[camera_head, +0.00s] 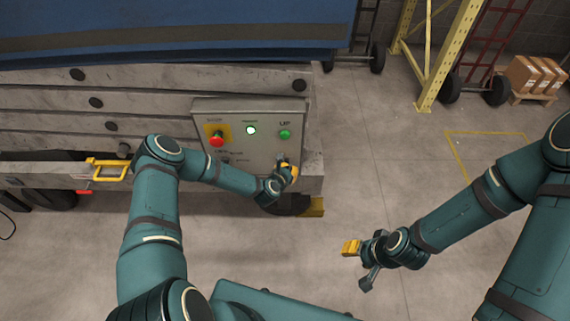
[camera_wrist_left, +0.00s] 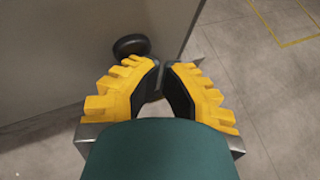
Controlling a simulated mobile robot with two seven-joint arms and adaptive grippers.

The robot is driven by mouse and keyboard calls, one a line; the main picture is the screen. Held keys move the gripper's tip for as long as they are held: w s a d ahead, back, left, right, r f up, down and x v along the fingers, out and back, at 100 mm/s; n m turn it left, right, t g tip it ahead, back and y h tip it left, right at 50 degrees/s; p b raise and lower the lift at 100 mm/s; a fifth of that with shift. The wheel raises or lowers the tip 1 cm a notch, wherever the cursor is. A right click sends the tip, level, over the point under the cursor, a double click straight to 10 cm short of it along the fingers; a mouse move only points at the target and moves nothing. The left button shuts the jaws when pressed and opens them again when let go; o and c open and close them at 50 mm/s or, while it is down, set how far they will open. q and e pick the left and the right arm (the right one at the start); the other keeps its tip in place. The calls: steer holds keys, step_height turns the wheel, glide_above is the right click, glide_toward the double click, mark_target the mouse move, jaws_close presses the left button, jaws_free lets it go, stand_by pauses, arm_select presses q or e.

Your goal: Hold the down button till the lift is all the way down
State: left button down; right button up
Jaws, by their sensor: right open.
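The lift shows as a blue top (camera_head: 180,35) above stacked grey beams (camera_head: 45,100) with dark round pins; the beams lie nearly flat. A grey control panel (camera_head: 246,108) on its near side carries a red stop button, a lit white lamp and a green UP button (camera_head: 284,134). My left gripper (camera_head: 286,166) is at the panel's lower right, below UP. In the left wrist view a black round button (camera_wrist_left: 130,45) sits just ahead of my left fingertips (camera_wrist_left: 162,66), which are closed together. Contact is unclear. My right gripper (camera_head: 357,264) is open and empty above the floor.
A yellow handle (camera_head: 108,169) sticks out at the lift's left side. A yellow rack post (camera_head: 436,65), hand trucks and boxes on a pallet (camera_head: 533,76) stand at the back right. The floor right of the panel is clear.

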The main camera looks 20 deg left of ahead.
arm_select(q)
steer(key=shift+s, duration=0.1)
stand_by(0.4)
steer(key=shift+s+d, duration=0.3)
steer(key=shift+s, duration=0.5)
steer(key=shift+s+d+p, duration=0.2)
steer(key=shift+s+p, duration=0.05)
steer(key=shift+s, duration=0.55)
steer(key=shift+s+d+p, duration=0.2)
steer(key=shift+s+d, duration=0.05)
steer(key=shift+s, duration=0.6)
steer(key=shift+s+d+p, duration=0.2)
steer(key=shift+s+p, duration=0.05)
steer(key=shift+s, duration=0.55)
steer(key=shift+d, duration=0.1)
